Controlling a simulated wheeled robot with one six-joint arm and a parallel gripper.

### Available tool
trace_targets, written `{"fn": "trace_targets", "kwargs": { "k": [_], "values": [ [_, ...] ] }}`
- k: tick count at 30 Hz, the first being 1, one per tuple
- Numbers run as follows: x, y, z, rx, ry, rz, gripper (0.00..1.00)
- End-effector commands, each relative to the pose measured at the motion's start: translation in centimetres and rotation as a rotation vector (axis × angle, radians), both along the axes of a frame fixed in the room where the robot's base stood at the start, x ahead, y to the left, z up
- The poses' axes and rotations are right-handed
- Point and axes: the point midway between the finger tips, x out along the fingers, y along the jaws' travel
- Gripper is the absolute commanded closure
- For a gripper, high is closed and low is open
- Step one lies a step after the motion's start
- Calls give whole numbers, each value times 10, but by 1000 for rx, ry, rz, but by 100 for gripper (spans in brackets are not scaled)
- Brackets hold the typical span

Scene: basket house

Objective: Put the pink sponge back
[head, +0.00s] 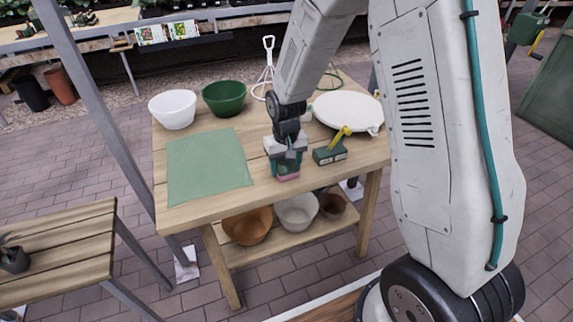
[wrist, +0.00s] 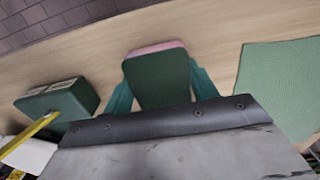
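The pink sponge (wrist: 156,46) has a dark green top face and a pink lower layer. In the wrist view it sits between the two teal fingers of my gripper (wrist: 160,82), which appear to press on its sides. In the head view my gripper (head: 287,165) points down over the wooden table's front part, with the sponge's pink layer (head: 288,177) showing below the fingers. I cannot tell whether the sponge touches the tabletop or hangs just above it.
A green mat (head: 208,165) lies left of my gripper. A dark green block with a yellow handle (head: 330,153) is close on the right. A white bowl (head: 172,110), a green bowl (head: 224,98) and a white round lid-like thing (head: 347,110) stand behind. Bare wood lies in front.

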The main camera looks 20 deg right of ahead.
Motion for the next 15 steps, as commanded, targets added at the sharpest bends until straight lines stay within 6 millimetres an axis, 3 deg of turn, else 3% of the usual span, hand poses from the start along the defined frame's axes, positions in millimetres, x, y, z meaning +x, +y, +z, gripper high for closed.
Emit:
{"fn": "trace_targets", "kwargs": {
  "k": [3,7,15],
  "values": [
    [-4,0,-7,-1,10,0,24],
    [-4,0,1,-1,9,0,21],
    [-2,0,56,0,2,0,20]
  ]
}}
